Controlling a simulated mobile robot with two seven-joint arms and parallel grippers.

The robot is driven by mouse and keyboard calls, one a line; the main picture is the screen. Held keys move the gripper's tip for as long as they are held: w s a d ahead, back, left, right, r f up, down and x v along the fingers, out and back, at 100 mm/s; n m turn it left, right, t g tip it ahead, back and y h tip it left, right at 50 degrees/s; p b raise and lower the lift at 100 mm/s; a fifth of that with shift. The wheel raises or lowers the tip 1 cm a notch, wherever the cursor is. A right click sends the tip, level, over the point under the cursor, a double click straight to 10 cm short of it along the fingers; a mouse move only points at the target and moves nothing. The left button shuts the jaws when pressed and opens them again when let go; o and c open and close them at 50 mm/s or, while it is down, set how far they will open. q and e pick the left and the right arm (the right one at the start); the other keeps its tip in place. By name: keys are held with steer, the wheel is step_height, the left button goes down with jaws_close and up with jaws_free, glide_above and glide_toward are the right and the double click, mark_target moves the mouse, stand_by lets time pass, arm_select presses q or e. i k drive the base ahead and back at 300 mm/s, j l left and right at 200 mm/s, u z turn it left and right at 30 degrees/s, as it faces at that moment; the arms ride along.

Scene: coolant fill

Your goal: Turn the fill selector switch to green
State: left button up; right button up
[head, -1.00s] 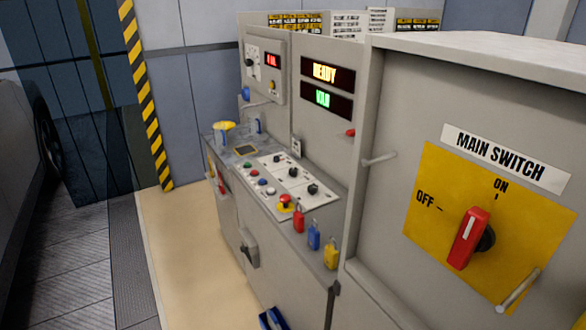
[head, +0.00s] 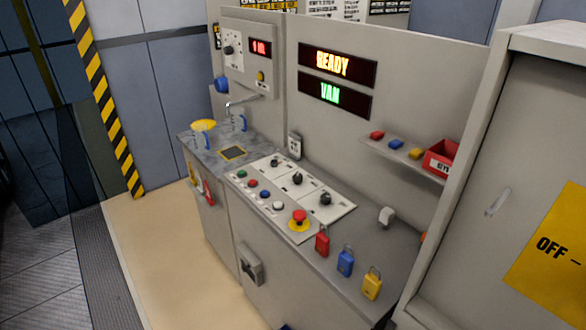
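A black rotary knob (head: 229,49) sits on the grey upright panel at the back left, beside a small red digital display (head: 260,48). Three more black rotary switches are on white plates on the console: the far one (head: 274,162), the middle one (head: 297,179) and the near one (head: 325,198). The labels are too small to read, so I cannot tell which is the fill selector, nor where any points. A tap (head: 243,101) juts out below the display panel. Neither of my grippers is in view.
Signs read READY (head: 331,64) and VAN (head: 330,93). The console holds coloured buttons, a red emergency button (head: 299,216), jugs (head: 239,120) and red, blue and yellow padlocks (head: 345,262). A shelf (head: 400,160) carries small coloured items. A grey cabinet (head: 470,250) stands right; beige floor (head: 165,240) is clear.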

mark_target(298, 178)
steer(key=i+j+z, duration=0.1)
steer(key=j, duration=0.25)
steer(key=i+j, duration=0.3)
steer(key=i+j+z, duration=0.15)
steer(key=j, duration=0.25)
